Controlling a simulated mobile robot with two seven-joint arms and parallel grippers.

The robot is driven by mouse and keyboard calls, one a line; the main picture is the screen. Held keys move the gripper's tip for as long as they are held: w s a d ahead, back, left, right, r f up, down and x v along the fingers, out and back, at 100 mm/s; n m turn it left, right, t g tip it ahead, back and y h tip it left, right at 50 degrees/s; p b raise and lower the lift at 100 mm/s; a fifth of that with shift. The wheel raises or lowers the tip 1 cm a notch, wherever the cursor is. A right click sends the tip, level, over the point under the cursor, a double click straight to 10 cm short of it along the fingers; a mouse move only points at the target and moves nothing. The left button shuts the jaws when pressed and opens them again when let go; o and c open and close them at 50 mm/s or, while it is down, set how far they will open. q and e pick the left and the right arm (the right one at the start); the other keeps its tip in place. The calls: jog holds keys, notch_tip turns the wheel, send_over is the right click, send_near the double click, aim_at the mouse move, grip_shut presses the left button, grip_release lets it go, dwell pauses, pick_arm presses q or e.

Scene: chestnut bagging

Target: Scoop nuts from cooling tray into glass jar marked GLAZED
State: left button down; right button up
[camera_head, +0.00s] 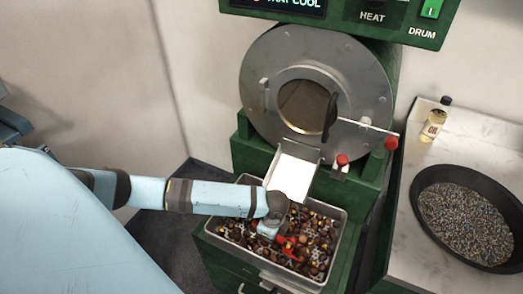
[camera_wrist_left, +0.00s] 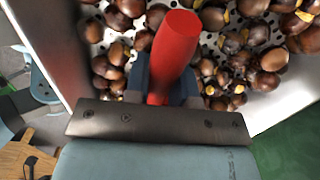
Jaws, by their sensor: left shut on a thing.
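The cooling tray (camera_head: 243,256) is a metal tray with a perforated floor, holding many brown chestnuts (camera_head: 322,232) and yellow bits. My left gripper (camera_head: 275,232) is down in the tray among the nuts. It is shut on a red handle (camera_wrist_left: 173,48), which also shows in the head view (camera_head: 291,245). In the left wrist view my left gripper (camera_wrist_left: 165,85) has one dark finger on each side of the handle. The scoop's bowl cannot be made out. No glass jar marked GLAZED is in view. My right gripper is not in view.
The green roaster with a round grey drum front (camera_head: 352,75) stands behind the tray, its pale chute (camera_head: 293,178) leading down to it. Red-knobbed levers (camera_head: 391,143) stick out at the right. A marble counter (camera_head: 408,228) holds a bottle (camera_head: 433,124) and a dark pan (camera_head: 507,201) of small grains.

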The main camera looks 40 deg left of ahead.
pick_arm(q)
jog(key=shift+a+r+h+p, duration=0.1)
jog(key=shift+r+h+p, duration=0.45)
jog(key=shift+h, duration=0.25)
jog(key=shift+a+r+t+h+p, duration=0.2)
jog(key=shift+r+t+h+p, duration=0.15)
jog(key=shift+r+p, duration=0.5)
jog(key=shift+s+a+r+p, duration=0.1)
jog(key=shift+a+r+p, duration=0.15)
jog(key=shift+r+p, duration=0.5)
jog(key=shift+s+a+r+h+p, duration=0.1)
jog(key=shift+a+r+h+p, duration=0.2)
jog(key=shift+r+p, duration=0.3)
jog(key=shift+s+a+r+h+p, duration=0.15)
jog(key=shift+a+r+p, duration=0.15)
jog(key=shift+r+p, duration=0.3)
jog(key=shift+w+r, duration=0.1)
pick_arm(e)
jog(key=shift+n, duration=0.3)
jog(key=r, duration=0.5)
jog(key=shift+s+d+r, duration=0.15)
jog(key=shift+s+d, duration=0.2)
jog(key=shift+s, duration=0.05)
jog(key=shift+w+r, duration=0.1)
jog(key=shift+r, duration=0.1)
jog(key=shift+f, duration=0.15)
